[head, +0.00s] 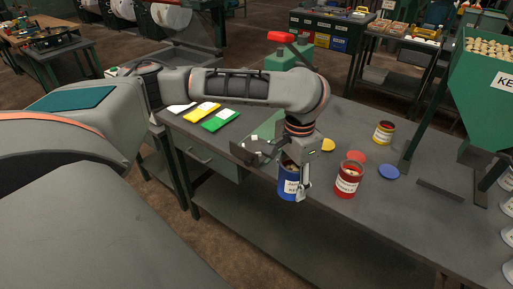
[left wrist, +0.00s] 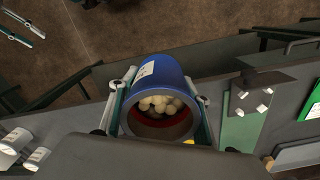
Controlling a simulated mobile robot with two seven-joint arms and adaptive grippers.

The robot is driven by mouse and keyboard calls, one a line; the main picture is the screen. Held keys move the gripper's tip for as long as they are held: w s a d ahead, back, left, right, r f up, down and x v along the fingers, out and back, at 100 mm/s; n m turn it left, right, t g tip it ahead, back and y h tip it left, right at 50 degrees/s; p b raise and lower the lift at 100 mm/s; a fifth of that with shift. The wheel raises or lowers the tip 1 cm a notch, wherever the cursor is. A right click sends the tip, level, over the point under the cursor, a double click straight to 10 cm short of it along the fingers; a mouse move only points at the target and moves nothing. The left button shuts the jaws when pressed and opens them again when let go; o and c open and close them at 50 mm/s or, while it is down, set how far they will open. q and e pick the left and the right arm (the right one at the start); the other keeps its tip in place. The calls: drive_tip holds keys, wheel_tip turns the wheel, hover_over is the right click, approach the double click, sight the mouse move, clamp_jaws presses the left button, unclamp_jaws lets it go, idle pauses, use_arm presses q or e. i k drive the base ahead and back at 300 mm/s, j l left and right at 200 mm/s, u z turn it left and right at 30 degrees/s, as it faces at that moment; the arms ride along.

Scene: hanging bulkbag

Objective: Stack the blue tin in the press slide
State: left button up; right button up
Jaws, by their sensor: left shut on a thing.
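The blue tin (head: 289,184) has a white label and an open top; pale round pieces show inside it in the left wrist view (left wrist: 150,67). My left gripper (head: 305,186) is shut on it, with a finger on each side (left wrist: 160,98). It holds the tin near the bench's front edge, roughly upright. A dark plate with small white blocks (head: 254,149), seemingly the press slide, lies just left of the tin; it also shows in the left wrist view (left wrist: 262,80). The green press (head: 290,56) is partly hidden by my arm. My right gripper (left wrist: 22,30) seems to show, fingers apart, in the left wrist view.
A red tin (head: 348,181) stands right of the blue one, and a yellow tin (head: 383,133) farther back. Yellow, red and blue lids (head: 389,172) lie between. Coloured cards (head: 220,120) lie left. A green hopper (head: 482,85) and white tins (head: 508,207) stand right.

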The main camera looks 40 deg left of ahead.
sight(256, 146)
drive_tip(key=i+j+u, duration=0.35)
drive_tip(key=j, duration=0.15)
drive_tip(key=i+j, duration=0.2)
drive_tip(key=i, duration=0.2)
